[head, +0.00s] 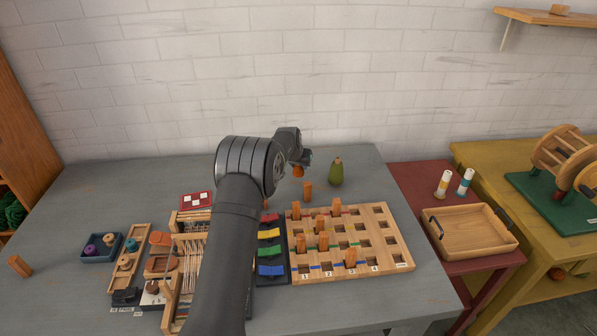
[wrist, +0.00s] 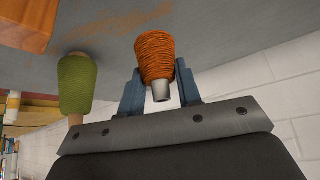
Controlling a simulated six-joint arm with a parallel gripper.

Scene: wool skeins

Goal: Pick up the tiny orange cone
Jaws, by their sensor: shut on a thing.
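The tiny orange cone (wrist: 156,58) is wound with orange yarn and has a pale grey tube at its narrow end. My gripper (wrist: 160,90) is shut on it, with one blue-grey finger on each side near the narrow end. In the head view the orange cone (head: 298,172) shows just below my gripper (head: 303,162), toward the back of the grey table. Its exact height over the table is hard to tell.
A green cone (head: 336,172) stands just right of my gripper; it also shows in the wrist view (wrist: 75,84). A wooden block (head: 307,191) stands in front. A pegboard (head: 380,235) with several orange pegs lies nearer. The back right of the table is mostly clear.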

